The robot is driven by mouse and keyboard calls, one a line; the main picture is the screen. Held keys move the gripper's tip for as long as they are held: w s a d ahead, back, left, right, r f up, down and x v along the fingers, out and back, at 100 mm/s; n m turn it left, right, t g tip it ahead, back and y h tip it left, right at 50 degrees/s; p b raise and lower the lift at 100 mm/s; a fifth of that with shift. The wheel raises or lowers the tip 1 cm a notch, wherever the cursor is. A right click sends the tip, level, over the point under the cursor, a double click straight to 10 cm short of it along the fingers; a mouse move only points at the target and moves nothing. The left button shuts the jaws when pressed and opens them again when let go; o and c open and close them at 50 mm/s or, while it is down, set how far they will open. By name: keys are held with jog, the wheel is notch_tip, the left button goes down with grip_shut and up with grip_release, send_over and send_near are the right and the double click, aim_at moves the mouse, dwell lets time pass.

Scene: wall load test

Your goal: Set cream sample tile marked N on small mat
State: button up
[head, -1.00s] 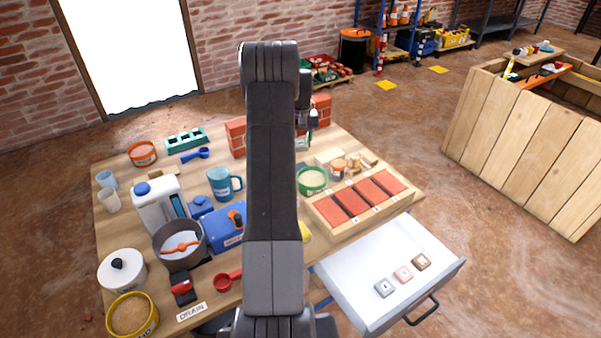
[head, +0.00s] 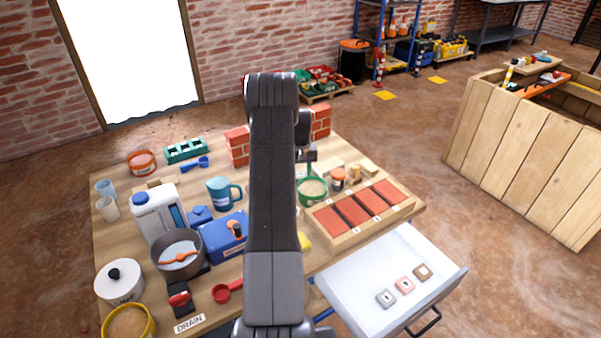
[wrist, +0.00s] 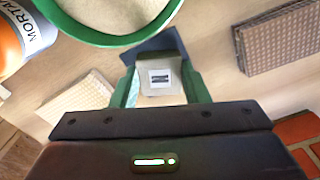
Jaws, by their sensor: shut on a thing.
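In the wrist view my gripper (wrist: 160,88) has its green fingers shut on a cream tile (wrist: 160,92) with a small dark-marked white label; the letter is too small to read. A dark blue flat piece (wrist: 150,46), which may be the small mat, shows just beyond and around the tile's far edge. I cannot tell whether the tile touches it. In the head view my arm hides the tile and most of the gripper.
A green-rimmed tub (wrist: 110,38) and a mortar jar (wrist: 22,40) stand close to the gripper. Waffle-patterned pieces (wrist: 282,38) lie on both sides. A tray of red panels (head: 388,216) and an open drawer (head: 375,275) with three tiles are at the right.

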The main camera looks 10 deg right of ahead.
jog(key=o, duration=0.9)
jog(key=shift+f, duration=0.1)
notch_tip(320, 180, up, 12)
jog(key=shift+r+p, duration=0.2)
jog(key=shift+p, duration=0.4)
